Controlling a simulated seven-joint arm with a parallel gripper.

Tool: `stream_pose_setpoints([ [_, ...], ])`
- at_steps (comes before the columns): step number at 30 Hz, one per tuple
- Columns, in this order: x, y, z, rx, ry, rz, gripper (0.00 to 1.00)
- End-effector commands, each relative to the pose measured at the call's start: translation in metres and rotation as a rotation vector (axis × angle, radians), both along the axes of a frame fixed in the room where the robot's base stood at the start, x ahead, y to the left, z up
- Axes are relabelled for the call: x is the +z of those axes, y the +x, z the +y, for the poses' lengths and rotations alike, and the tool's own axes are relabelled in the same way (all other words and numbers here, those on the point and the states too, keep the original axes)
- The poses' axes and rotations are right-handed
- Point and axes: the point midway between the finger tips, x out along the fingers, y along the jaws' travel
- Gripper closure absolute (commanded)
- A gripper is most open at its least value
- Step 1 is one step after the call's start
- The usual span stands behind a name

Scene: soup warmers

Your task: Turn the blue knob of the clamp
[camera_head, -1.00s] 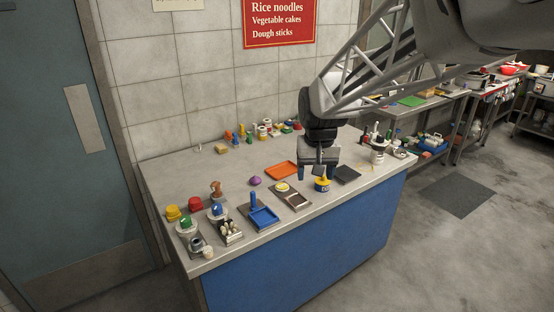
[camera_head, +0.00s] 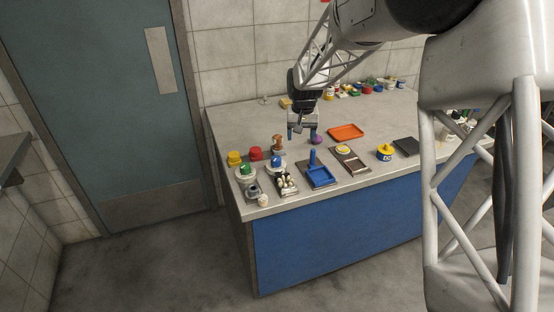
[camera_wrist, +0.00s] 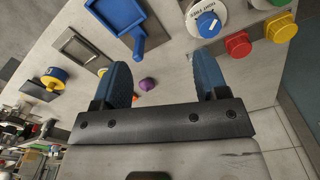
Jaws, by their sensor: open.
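The blue knob (camera_head: 277,160) sits on a white round base on the counter, beside a similar green knob (camera_head: 246,169). The blue knob also shows at the top of the wrist view (camera_wrist: 208,24), with a white pointer mark and lettering on the white dial around it. I cannot make out a separate clamp body. My gripper (camera_head: 302,133) is above the counter, behind and to the right of the knob, pointing down. In the wrist view my gripper (camera_wrist: 163,66) is open and empty, with two blue fingers apart; the knob is beyond the right finger.
Red (camera_head: 256,153) and yellow (camera_head: 234,157) buttons and a brown stamp-like piece (camera_head: 278,146) stand close to the knob. A blue tray (camera_head: 320,178) lies to its right.

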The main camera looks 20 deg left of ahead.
Motion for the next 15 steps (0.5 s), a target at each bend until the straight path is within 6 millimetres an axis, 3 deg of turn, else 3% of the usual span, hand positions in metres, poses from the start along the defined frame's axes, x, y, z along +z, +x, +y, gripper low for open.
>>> stream_pose_setpoints([
  [1, -0.011, 0.002, 0.016, 0.011, -0.003, 0.005, 0.33],
  [6, -0.041, 0.008, 0.058, 0.038, -0.010, 0.016, 0.33],
  [10, -0.058, 0.010, 0.081, 0.052, -0.013, 0.021, 0.33],
  [15, -0.068, 0.011, 0.095, 0.060, -0.015, 0.024, 0.33],
])
